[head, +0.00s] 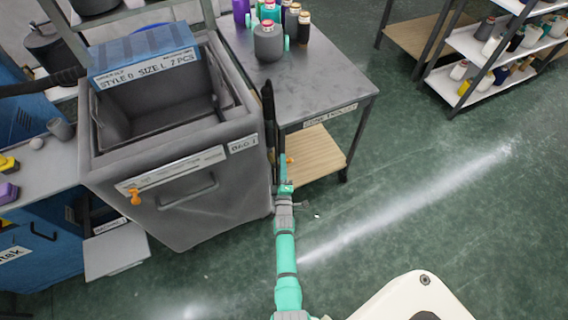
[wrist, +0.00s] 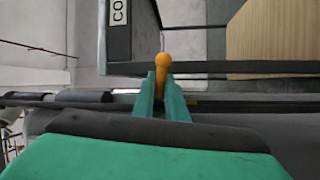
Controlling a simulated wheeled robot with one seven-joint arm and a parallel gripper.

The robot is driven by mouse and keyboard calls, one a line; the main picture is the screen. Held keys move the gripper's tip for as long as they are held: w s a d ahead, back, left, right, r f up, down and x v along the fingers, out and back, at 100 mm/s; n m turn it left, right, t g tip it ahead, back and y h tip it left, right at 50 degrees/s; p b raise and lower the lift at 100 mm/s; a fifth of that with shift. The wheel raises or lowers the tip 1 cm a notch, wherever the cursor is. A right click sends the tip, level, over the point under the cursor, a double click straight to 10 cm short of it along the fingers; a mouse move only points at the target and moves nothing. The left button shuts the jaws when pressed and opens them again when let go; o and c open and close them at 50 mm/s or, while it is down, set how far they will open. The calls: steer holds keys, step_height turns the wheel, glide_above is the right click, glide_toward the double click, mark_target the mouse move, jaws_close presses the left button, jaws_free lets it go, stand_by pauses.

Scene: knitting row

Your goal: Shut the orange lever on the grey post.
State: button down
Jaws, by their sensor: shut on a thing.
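An orange lever with a rounded knob (wrist: 163,60) shows in the wrist view between the two green fingers of my gripper (wrist: 162,82), which is shut on it. More orange shows at the lever's base, low behind the right finger. In the head view only a small orange bit (head: 290,160) shows just beyond my gripper (head: 287,184). A dark grey upright post (head: 269,115) stands there, between the grey bin and the trolley. The fingers and arm hide part of the lever, so its angle is hard to tell.
A grey bin (head: 225,178) with another orange knob (head: 135,197) on its front stands left of the post. A grey-topped trolley (head: 335,85) with cones and a wooden lower shelf (head: 315,157) is close on the right. Green floor (head: 420,190) is clear further right.

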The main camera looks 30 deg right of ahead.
steer(key=shift+w+r+n+t, duration=0.2)
steer(key=shift+n+t, duration=0.1)
steer(key=shift+n, duration=0.3)
steer(key=shift+r+n, duration=0.1)
steer(key=shift+n, duration=0.2)
steer(key=shift+s+t, duration=0.1)
steer(key=shift+t, duration=0.2)
steer(key=c, duration=2.1)
jaws_free()
steer(key=shift+d, duration=0.1)
steer(key=shift+o, duration=0.3)
